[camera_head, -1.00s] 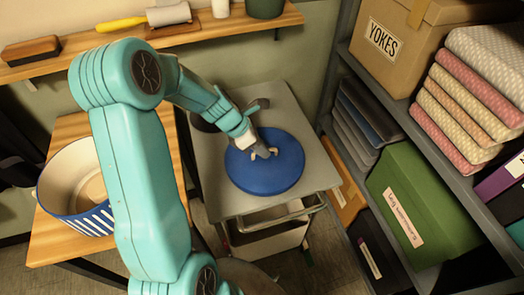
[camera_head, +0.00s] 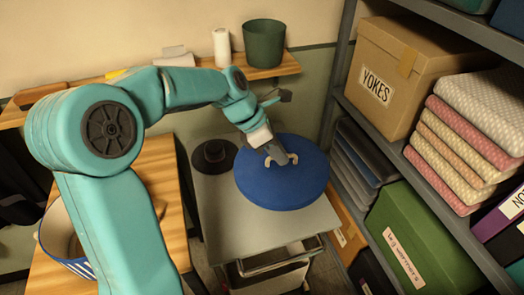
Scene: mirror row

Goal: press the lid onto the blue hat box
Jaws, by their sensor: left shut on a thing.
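The round blue lid (camera_head: 283,187) is in my left gripper (camera_head: 280,159), which is shut on it near the middle of its top. The lid looks raised above the grey cart top (camera_head: 235,235) and covers its back right part. The blue-and-white striped hat box (camera_head: 82,266) stands open on the wooden table at the lower left. My left arm hides much of the box. The lid is apart from the box, well to its right. My right gripper is not in view.
A black hat (camera_head: 213,155) lies on the cart, left of the lid. A wall shelf (camera_head: 290,66) behind holds a green pot (camera_head: 265,43) and a white roll (camera_head: 221,47). Shelving with a carton (camera_head: 400,75), folded cloths (camera_head: 465,150) and a green box (camera_head: 410,240) stands close on the right.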

